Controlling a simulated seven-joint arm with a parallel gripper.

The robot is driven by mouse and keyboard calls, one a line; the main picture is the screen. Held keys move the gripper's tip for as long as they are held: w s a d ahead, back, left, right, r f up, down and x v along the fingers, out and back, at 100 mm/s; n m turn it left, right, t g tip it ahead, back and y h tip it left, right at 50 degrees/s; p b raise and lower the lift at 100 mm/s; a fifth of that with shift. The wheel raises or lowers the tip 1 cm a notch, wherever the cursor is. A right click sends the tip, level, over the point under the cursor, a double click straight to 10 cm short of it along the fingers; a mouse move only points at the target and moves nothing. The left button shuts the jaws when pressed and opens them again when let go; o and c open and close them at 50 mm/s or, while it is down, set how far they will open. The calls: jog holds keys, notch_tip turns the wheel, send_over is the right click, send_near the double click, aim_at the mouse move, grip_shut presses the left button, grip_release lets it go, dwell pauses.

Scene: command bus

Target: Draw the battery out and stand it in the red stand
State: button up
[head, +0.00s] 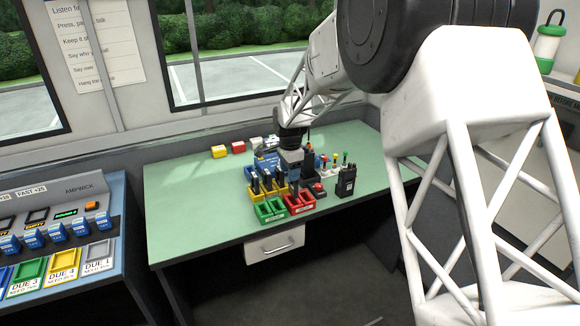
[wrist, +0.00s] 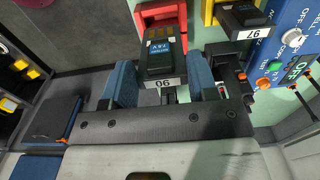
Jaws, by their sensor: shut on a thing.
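My gripper (wrist: 163,72) is shut on a black battery (wrist: 162,52) with a blue label and a white number tag, between its two blue fingers in the wrist view. In the head view my gripper (head: 293,158) points down over the cluster of stands on the green desk. The red stand (head: 299,205) is at the front of the cluster, right below the gripper. Part of a red stand (wrist: 141,18) shows just beyond the held battery in the wrist view. Whether the battery's lower end is inside it or above it, I cannot tell.
A green stand (head: 270,211) adjoins the red one on the left. In the wrist view another battery (wrist: 244,20) and a blue panel with knobs (wrist: 292,62) are near.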

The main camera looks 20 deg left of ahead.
jog(key=shift+f, duration=0.8)
jog(key=shift+f, duration=2)
dwell(1.5)
jog(key=o, duration=1.6)
jog(key=shift+r, duration=0.15)
jog(key=shift+r, duration=3.35)
